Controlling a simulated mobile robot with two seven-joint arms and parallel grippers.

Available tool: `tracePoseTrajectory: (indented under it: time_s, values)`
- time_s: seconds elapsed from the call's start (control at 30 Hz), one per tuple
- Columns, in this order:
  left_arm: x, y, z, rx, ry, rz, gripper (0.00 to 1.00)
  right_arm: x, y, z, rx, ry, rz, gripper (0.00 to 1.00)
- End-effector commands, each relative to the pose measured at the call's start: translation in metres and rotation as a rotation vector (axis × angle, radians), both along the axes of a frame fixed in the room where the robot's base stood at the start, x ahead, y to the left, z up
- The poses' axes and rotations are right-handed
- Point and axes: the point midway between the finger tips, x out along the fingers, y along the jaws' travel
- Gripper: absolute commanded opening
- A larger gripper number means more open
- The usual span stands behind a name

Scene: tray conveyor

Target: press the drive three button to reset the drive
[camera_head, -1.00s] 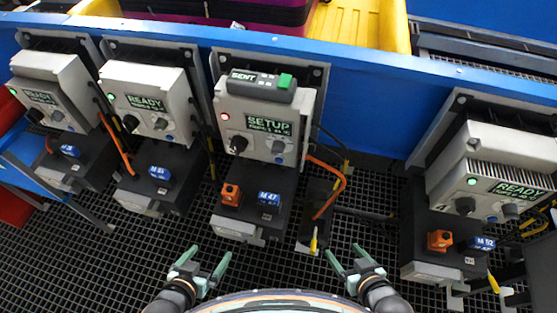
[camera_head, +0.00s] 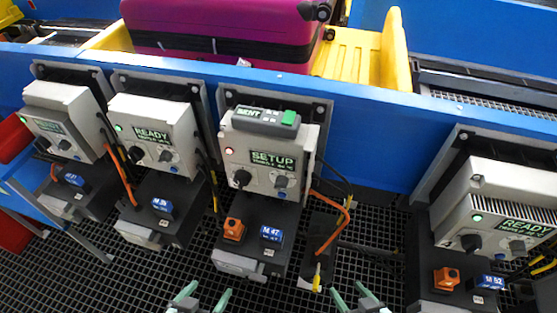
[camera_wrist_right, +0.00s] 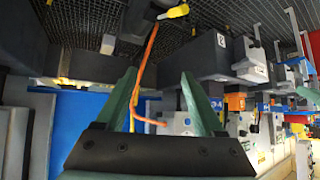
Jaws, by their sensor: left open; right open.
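Several drives hang in a row on the blue beam. The third from the left (camera_head: 262,158) reads SETUP and has a red lamp (camera_head: 229,151), dark knobs and a small blue button (camera_head: 280,195). On its top sits a grey module (camera_head: 262,120) reading SENT, with a green key (camera_head: 289,117). Below it is a dark box with an orange part (camera_head: 234,229) and a blue M 47 tag (camera_head: 271,234). My left gripper (camera_head: 203,298) and right gripper (camera_head: 353,297) are open and empty at the bottom edge, apart from the drives. The right one also shows in its wrist view (camera_wrist_right: 158,85).
Two READY drives (camera_head: 154,130) stand to the left, and one (camera_head: 500,200) stands to the right; their lamps are green. An orange cable (camera_head: 330,215) hangs beside the SETUP drive. A magenta suitcase (camera_head: 220,25) lies on a yellow tray (camera_head: 350,60) behind the beam.

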Motion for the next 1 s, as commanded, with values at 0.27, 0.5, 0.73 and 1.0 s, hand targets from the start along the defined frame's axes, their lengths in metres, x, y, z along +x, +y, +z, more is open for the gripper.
tracePoseTrajectory:
  time_s: [0.27, 0.5, 0.73, 1.0]
  values:
    - [-0.0001, 0.0000, -0.0001, 0.000, 0.000, 0.000, 1.00, 0.0000, 0.0001, 0.0000, 0.000, 0.000, 0.000, 0.38]
    - [-0.0001, 0.0000, -0.0001, 0.000, 0.000, 0.000, 1.00, 0.0000, 0.0000, 0.0000, 0.000, 0.000, 0.000, 0.10]
    - [-0.0001, 0.0000, 0.0000, 0.000, 0.000, 0.000, 1.00, 0.0000, 0.0000, 0.0000, 0.000, 0.000, 0.000, 0.00]
    - [-0.0002, 0.0000, -0.0001, 0.000, 0.000, 0.000, 1.00, 0.0000, 0.0001, 0.0000, 0.000, 0.000, 0.000, 0.00]
